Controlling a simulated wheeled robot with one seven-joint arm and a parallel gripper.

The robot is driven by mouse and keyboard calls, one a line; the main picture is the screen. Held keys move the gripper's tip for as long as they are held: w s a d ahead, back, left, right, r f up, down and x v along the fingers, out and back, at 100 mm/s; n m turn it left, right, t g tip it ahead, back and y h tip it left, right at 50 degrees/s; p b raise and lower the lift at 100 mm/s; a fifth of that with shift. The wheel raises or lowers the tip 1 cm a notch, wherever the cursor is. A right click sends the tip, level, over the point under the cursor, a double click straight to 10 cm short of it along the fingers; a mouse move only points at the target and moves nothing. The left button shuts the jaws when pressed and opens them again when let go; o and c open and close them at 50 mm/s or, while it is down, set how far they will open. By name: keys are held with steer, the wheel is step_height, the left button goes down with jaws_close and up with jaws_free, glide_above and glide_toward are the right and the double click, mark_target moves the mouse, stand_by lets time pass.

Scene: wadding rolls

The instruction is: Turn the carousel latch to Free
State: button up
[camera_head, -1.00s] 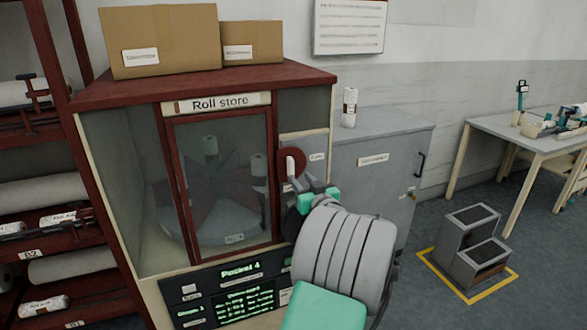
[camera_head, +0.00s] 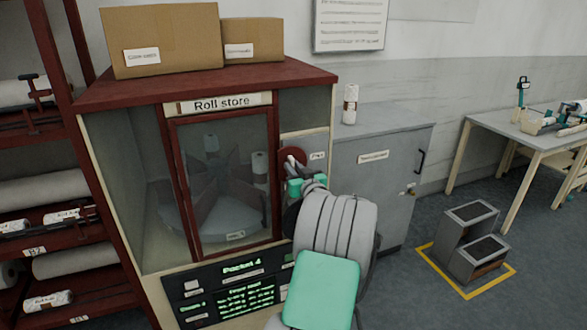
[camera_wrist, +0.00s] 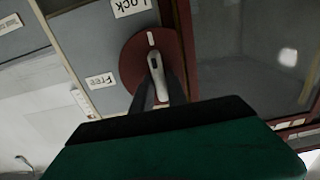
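The carousel latch is a dark red disc (camera_wrist: 133,62) with a pale grey handle (camera_wrist: 156,66), on the grey panel right of the Roll store door. In the wrist view the handle stands near upright, and a white mark on the disc lies toward the "Lock" label (camera_wrist: 131,7). The "Free" label (camera_wrist: 101,81) is to the disc's left there, and right of the disc in the head view (camera_head: 317,156). My gripper (camera_wrist: 158,84) has its dark fingers against both sides of the handle. In the head view my gripper (camera_head: 299,174) partly covers the latch.
The glazed door (camera_head: 224,185) shows the carousel inside. Below it is a panel with green text reading "Pocket 4" (camera_head: 241,267). A grey cabinet (camera_head: 372,190) with a wrapped roll (camera_head: 350,104) on top stands close on the right. A grey step stool (camera_head: 467,235) is on the floor.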

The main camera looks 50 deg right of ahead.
jaws_close()
steer(key=shift+f+b, duration=0.2)
steer(key=shift+b, duration=0.65)
steer(key=n+b, duration=0.6)
steer(key=b, duration=0.4)
steer(key=n+b, duration=0.6)
steer(key=b, duration=0.5)
steer(key=n+b, duration=0.5)
steer(key=b, duration=0.6)
steer(key=shift+w+a+f+n, duration=0.15)
steer(key=shift+a+f+n, duration=0.1)
steer(key=shift+a+n, duration=0.15)
steer(key=shift+r+b, duration=0.1)
steer(key=shift+b, duration=0.2)
